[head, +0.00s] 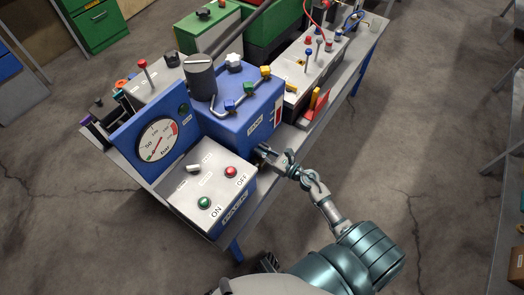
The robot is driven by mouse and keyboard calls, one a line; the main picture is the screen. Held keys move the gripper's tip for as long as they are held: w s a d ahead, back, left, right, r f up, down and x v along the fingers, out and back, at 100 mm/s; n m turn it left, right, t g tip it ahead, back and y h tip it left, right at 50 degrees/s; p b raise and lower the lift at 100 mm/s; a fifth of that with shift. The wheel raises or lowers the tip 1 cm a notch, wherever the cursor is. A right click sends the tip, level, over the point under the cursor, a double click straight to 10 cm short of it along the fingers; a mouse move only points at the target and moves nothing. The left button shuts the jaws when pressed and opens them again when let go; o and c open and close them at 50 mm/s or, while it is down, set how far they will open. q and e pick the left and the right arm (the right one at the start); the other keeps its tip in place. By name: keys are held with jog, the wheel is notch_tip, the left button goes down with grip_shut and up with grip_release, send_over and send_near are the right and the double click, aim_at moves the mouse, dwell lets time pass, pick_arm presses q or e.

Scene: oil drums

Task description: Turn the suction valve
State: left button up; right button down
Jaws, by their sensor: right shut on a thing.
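A blue tank unit (232,130) stands on the grey bench, with a dark cylinder (200,76) and a white star knob (234,60) on top. My right gripper (266,154) reaches in from the lower right to the tank's lower front side. It is shut on a small part there, apparently the suction valve. The fingers hide most of that part, so its angle cannot be told. My left gripper cannot be made out in the head view.
A control box (218,178) with green and red buttons and a round pressure gauge (157,140) stand left of my right gripper. A pipe with blue and yellow fittings (247,90) crosses the tank top. A lever panel (306,66) stands behind.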

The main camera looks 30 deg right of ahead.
jog(key=shift+f, duration=0.15)
jog(key=c, duration=1.2)
grip_release()
jog(key=shift+d, duration=0.15)
jog(key=v, duration=1.2)
